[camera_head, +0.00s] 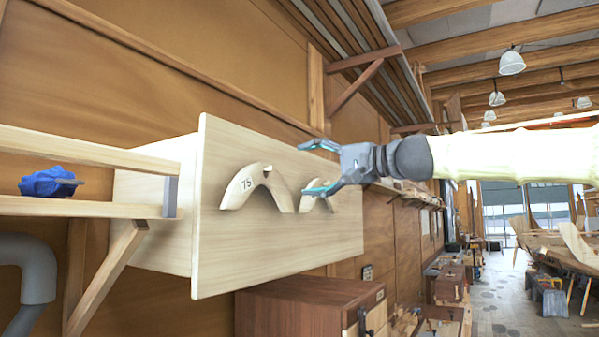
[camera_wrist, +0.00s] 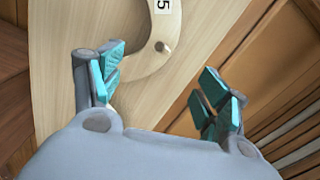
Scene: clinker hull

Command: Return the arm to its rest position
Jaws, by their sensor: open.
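My gripper (camera_head: 312,167) is open and empty in the head view, with its fingers pointing left toward a pale wooden board (camera_head: 280,239). My arm reaches in from the right edge. In the wrist view my gripper (camera_wrist: 158,90) shows its two teal-padded fingers spread wide with nothing between them. A curved wooden piece marked 75 (camera_head: 240,188) is on the board's face, left of the fingers. It also shows in the wrist view (camera_wrist: 140,58), beyond the fingers. A second curved piece (camera_head: 322,194) is partly hidden behind the lower finger.
A blue object (camera_head: 48,182) lies on a wooden shelf (camera_head: 80,208) at the left. A brown cabinet (camera_head: 290,314) stands below the board. A sloped bracket (camera_head: 354,88) holds an overhead rack above my gripper. Open floor (camera_head: 500,300) shows at the right.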

